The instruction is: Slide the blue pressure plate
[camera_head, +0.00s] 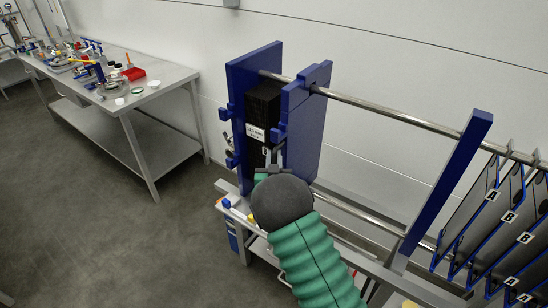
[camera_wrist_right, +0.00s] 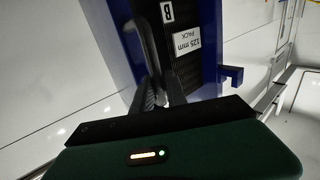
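The blue pressure plate looks to be the thick upright blue plate (camera_head: 308,125) on the steel rails in the head view. A black pack (camera_head: 262,105) labelled 125 mm stands between it and another blue plate (camera_head: 240,75) on the left. In the wrist view the pack (camera_wrist_right: 186,65) is beside a blue plate face (camera_wrist_right: 106,30). My right gripper (camera_head: 274,156) is in front of the pack, near the plate's lower left edge. My left gripper is not in view.
Two steel rails (camera_head: 390,113) run right to a slanted blue post (camera_head: 446,190). Lettered dark plates (camera_head: 480,215) hang beyond it. The rail span between is clear. A workbench (camera_head: 150,95) with small items stands at the left.

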